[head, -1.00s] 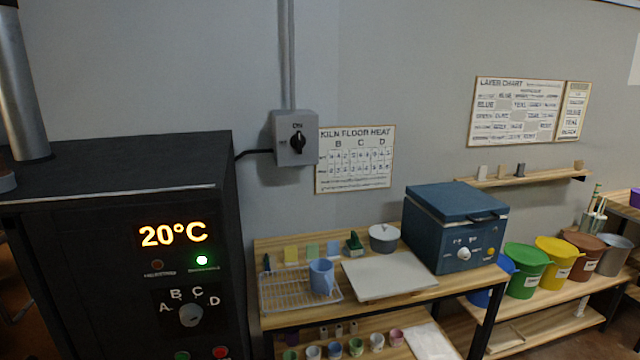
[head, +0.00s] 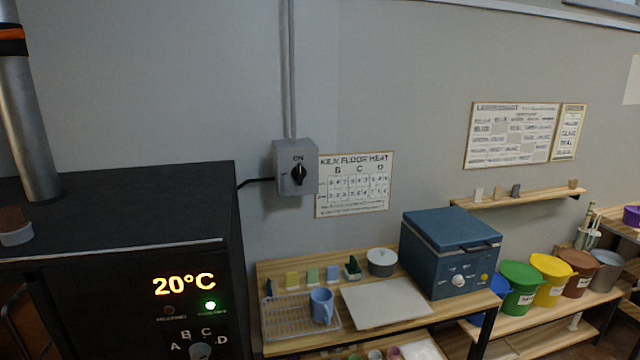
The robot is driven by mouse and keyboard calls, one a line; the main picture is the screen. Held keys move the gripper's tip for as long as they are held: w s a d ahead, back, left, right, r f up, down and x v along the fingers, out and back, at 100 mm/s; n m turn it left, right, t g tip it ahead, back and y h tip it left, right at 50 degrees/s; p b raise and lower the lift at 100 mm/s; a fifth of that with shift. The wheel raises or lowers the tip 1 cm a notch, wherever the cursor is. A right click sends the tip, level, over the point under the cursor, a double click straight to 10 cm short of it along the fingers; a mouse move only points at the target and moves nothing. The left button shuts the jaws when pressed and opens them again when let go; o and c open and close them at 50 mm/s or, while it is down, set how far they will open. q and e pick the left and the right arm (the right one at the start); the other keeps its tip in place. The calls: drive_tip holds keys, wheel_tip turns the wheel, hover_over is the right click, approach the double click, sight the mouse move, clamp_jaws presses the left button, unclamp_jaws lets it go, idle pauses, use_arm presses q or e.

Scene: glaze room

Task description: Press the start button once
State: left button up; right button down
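The black kiln (head: 90,300) stands at the left, its glowing display (head: 184,284) reading 20°C. Below the display, a green lamp (head: 210,305) is lit and a reddish lamp beside it (head: 168,311) looks dark. The selector dial (head: 200,351), with letters A to D around it, is cut by the bottom edge. No start button shows on the visible part of this kiln's panel. The grey wall switch (head: 296,168) has its black knob under the word ON. Neither of my grippers is in view.
A wooden table (head: 262,346) right of the kiln holds a wire rack, a blue jug (head: 321,306), a pale board (head: 385,302) and a blue box-shaped device (head: 450,252) with knobs and a yellow button. Coloured buckets stand further right. Charts hang on the wall.

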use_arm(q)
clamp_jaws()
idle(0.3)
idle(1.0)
